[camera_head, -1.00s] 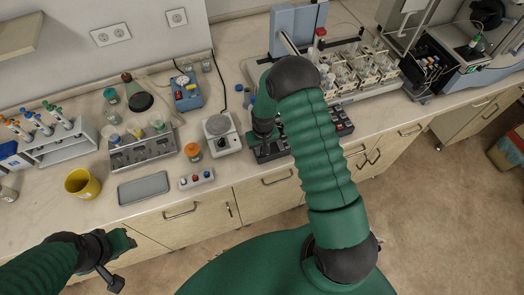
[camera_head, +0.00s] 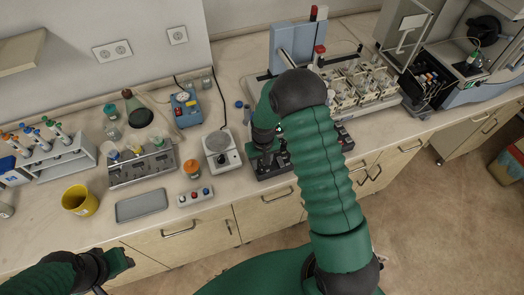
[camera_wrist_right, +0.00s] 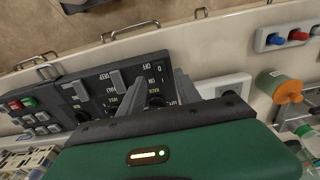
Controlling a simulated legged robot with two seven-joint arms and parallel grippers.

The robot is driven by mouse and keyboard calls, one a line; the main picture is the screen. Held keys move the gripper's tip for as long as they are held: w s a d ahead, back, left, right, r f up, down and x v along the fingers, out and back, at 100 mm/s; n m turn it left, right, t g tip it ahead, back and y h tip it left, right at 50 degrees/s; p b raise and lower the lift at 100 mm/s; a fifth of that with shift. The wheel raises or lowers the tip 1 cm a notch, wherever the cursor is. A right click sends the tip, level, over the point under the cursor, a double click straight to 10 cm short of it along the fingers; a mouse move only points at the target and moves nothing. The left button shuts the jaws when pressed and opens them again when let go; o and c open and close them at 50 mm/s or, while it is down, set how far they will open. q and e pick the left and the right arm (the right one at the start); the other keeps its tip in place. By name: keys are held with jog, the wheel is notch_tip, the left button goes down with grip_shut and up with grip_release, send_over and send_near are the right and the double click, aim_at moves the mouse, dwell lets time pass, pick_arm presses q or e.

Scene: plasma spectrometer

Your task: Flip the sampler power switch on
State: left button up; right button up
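A black control panel (camera_head: 272,168) sits at the bench's front edge, partly hidden under my right arm. In the right wrist view the panel (camera_wrist_right: 92,90) shows labels, grey rocker-like switches and an OFF marking. My right gripper (camera_wrist_right: 158,80) is open just over the panel, its two fingers on either side of a black knob-like part (camera_wrist_right: 155,100). I cannot tell whether the fingers touch it, or which switch is the sampler power one. In the head view the right gripper (camera_head: 266,150) points down at the panel. My left gripper (camera_head: 120,262) hangs before the bench, its opening unclear.
A white balance (camera_head: 222,152) stands left of the panel. A small box with coloured buttons (camera_head: 195,196), an orange-lidded jar (camera_head: 192,168) and a grey tray (camera_head: 142,205) lie further left. The sampler with its racks (camera_head: 350,85) stands behind on the right.

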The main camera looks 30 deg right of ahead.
aim_at(263, 170)
notch_tip(263, 170, up, 14)
jog(key=b, duration=0.2)
jog(key=shift+s+f, duration=0.25)
jog(key=shift+s, duration=0.15)
